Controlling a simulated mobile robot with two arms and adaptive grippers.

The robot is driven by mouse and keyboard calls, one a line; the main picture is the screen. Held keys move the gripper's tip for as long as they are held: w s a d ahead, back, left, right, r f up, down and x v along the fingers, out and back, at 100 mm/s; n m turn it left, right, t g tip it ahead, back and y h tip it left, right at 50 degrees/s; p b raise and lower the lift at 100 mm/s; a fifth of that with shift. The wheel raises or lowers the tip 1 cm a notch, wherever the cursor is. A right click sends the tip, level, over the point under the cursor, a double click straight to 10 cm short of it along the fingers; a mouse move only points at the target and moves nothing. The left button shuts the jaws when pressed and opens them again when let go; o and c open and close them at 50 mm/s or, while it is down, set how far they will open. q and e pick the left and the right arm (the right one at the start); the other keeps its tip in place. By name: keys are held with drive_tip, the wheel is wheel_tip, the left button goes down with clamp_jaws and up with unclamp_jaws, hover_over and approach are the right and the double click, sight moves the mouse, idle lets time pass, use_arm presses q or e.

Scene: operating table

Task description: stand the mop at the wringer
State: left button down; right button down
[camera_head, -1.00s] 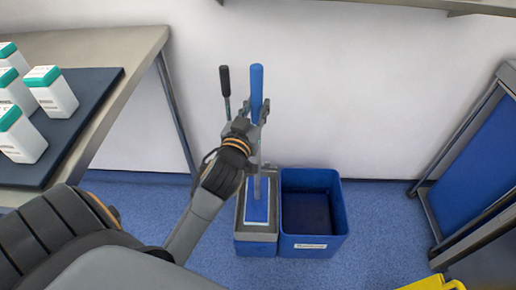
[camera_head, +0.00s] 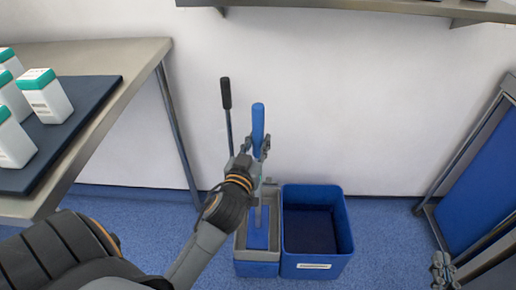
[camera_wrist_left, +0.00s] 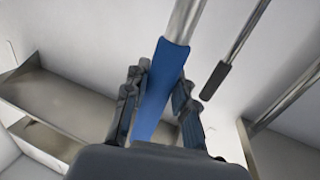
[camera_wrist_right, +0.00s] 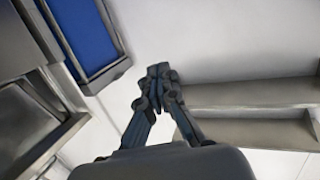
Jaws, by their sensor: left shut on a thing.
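The mop stands nearly upright, with its blue handle grip (camera_head: 258,125) at the top and its blue flat head (camera_head: 257,238) within the grey-rimmed wringer (camera_head: 240,248). How deep the head sits is hard to tell. My left gripper (camera_head: 259,157) is shut on the mop handle just below the top of the grip; the blue grip also shows between the fingers in the left wrist view (camera_wrist_left: 160,85). The black-tipped wringer lever (camera_head: 226,93) rises left of the mop. My right gripper (camera_head: 443,268) is empty at the lower right, its fingertips together in the right wrist view (camera_wrist_right: 158,78).
An open blue bucket (camera_head: 316,262) stands directly right of the wringer. A steel table (camera_head: 110,60) with a dark mat and white bottles is at left. A blue-panelled steel frame (camera_head: 485,180) stands at right. A shelf (camera_head: 330,5) runs along the wall above.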

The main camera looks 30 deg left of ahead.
use_arm(q)
drive_tip(key=shift+f, duration=0.55)
use_arm(e)
drive_tip(key=shift+w+a+r+t, duration=0.15)
drive_tip(key=shift+r+t, duration=0.3)
drive_tip(key=shift+r, duration=0.25)
drive_tip(key=shift+w+a+r+t, duration=0.1)
drive_tip(key=shift+r+t, duration=0.35)
drive_tip(key=shift+r, duration=0.25)
drive_tip(key=shift+r+y, duration=0.15)
drive_tip(key=shift+y, duration=0.25)
use_arm(q)
drive_tip(key=c, duration=1.1)
unclamp_jaws()
drive_tip(key=shift+f, duration=0.15)
use_arm(e)
drive_tip(key=shift+r, duration=0.1)
